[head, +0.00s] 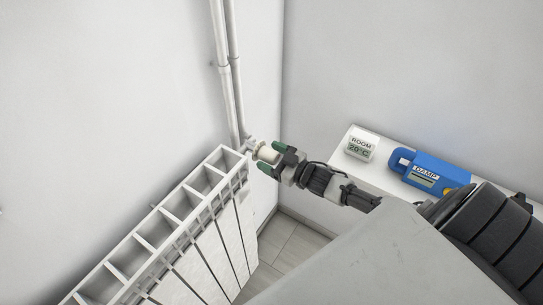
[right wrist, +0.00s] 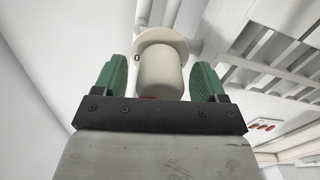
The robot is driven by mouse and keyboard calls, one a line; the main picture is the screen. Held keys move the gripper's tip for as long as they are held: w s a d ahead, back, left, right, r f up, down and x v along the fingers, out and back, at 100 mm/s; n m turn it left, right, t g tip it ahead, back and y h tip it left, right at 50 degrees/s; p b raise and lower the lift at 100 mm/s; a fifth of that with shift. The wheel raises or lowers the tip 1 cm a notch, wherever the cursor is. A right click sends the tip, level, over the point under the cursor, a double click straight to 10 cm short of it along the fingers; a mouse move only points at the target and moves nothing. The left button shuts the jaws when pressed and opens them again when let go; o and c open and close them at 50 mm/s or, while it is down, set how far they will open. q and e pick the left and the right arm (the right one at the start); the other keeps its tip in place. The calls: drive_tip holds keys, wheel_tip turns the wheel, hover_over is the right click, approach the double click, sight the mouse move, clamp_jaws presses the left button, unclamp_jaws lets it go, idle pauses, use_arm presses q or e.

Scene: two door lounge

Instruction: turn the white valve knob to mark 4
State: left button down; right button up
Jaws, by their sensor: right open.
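The white valve knob (head: 264,153) sits at the top corner of the white radiator, beside the wall pipes. My right gripper (head: 271,158) is at the knob, with one green fingertip on each side of it. In the right wrist view the cream-white knob (right wrist: 160,72) stands between the green pads of the open right gripper (right wrist: 160,80), with a gap on both sides. A wider collar with one small dark mark shows beyond the knob. A bit of red shows at its near end. I cannot read which number the knob is at. My left gripper is not in view.
The white radiator (head: 163,225) runs down to the lower left. Two vertical pipes (head: 228,75) rise along the wall behind the knob. On a white ledge at right stand a room thermometer (head: 361,144) reading about 20°C and a blue damp meter (head: 433,172). Tiled floor (head: 293,245) shows below.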

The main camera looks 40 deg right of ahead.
drive_tip(key=shift+c, duration=0.2)
drive_tip(key=c, duration=0.9)
